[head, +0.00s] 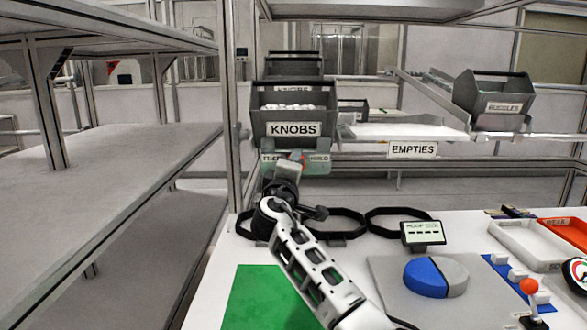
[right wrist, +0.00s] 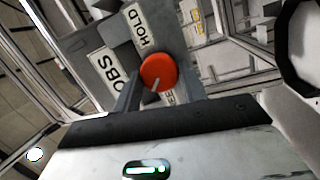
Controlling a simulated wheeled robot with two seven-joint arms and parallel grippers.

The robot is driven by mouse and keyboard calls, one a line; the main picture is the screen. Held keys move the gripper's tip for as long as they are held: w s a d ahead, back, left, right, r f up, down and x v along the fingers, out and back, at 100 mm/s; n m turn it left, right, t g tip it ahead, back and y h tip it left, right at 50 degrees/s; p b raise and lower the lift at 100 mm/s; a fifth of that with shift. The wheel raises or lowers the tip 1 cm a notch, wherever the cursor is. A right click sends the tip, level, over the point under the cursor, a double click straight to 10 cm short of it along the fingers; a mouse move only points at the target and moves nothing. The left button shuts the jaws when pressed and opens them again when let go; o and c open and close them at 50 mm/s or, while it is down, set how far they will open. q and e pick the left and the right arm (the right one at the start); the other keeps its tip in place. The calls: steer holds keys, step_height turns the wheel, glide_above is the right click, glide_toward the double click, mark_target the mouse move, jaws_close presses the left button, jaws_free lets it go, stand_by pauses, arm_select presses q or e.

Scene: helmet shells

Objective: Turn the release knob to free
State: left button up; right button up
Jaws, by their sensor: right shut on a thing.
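The release knob (right wrist: 157,70) is a round red knob on a grey plate under the KNOBS bin. A HOLD label (right wrist: 142,27) is above it in the right wrist view. Another label (right wrist: 168,97) below is mostly hidden. The knob's white pointer mark points down and slightly left in that view, towards the partly hidden label's side. My right gripper (right wrist: 159,88) is shut on the knob, one finger on each side. In the head view, my right gripper (head: 289,172) covers most of the knob and part of the label plate (head: 319,168). My left gripper is not in view.
The KNOBS bin (head: 292,115) holds white pieces directly above. An EMPTIES lane (head: 410,131) and another grey bin (head: 492,100) are to the right. Below are black rings (head: 385,218), a small display (head: 422,233), a blue-and-grey shell (head: 435,277) and a green mat (head: 262,300).

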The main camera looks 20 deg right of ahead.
steer(key=shift+f, duration=0.1)
steer(key=o, duration=1)
steer(key=shift+c, duration=0.2)
steer(key=shift+s+a, duration=0.1)
steer(key=b+v, duration=0.1)
steer(key=v, duration=1.4)
steer(key=shift+s, duration=0.35)
steer(key=shift+a+f, duration=0.15)
